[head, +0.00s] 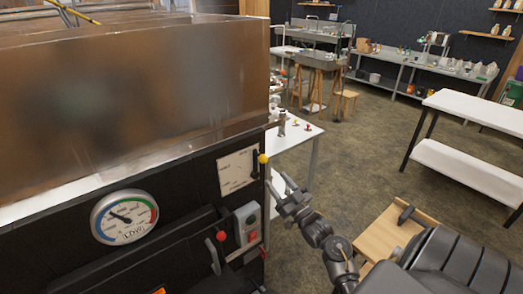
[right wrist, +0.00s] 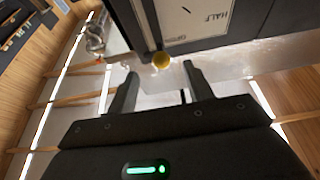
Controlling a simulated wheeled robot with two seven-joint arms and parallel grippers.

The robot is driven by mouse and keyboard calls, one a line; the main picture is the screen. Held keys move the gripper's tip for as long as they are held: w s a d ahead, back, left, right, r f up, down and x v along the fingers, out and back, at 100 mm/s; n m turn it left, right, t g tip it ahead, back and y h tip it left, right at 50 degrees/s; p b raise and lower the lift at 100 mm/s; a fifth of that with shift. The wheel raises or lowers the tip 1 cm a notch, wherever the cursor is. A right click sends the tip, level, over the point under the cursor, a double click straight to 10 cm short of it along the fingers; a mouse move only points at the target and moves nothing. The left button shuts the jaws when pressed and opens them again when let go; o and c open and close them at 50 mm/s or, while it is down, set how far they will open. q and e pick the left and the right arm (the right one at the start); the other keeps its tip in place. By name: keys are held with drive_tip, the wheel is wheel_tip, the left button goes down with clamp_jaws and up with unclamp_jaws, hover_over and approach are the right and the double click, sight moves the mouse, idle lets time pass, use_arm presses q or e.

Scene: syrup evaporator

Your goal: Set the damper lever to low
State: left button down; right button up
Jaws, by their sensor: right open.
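The damper lever ends in a yellow ball knob (head: 263,158) at the right edge of the dark evaporator front, beside a pale marked plate (head: 238,169). In the right wrist view the yellow knob (right wrist: 161,61) sits at the lower edge of the plate (right wrist: 190,22), where "HALF" is readable; the other lettering is too small to be sure of. My right gripper (head: 279,184) is open and empty, just right of and below the knob. In the right wrist view its fingertips (right wrist: 158,76) are spread with the knob just beyond the gap between them. My left gripper is not in view.
A red-knobbed handle (head: 221,237), a grey switch box (head: 247,224) and a round gauge (head: 124,217) are on the same front. The metal pan (head: 130,95) rises above. A white table (head: 303,137) stands behind the gripper. Open floor (head: 370,150) lies to the right.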

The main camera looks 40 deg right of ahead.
sight(261, 156)
drive_tip(key=p+x, duration=0.1)
drive_tip(key=x, duration=0.2)
drive_tip(key=r+p+x, duration=0.1)
drive_tip(key=x, duration=0.2)
drive_tip(key=r+p+x, duration=0.1)
drive_tip(key=x, duration=0.3)
drive_tip(key=shift+s+d+f+p, duration=0.1)
drive_tip(key=shift+s+p, duration=0.2)
drive_tip(key=shift+s, duration=0.1)
drive_tip(key=shift+w, duration=0.65)
drive_tip(key=shift+c, duration=0.3)
clamp_jaws()
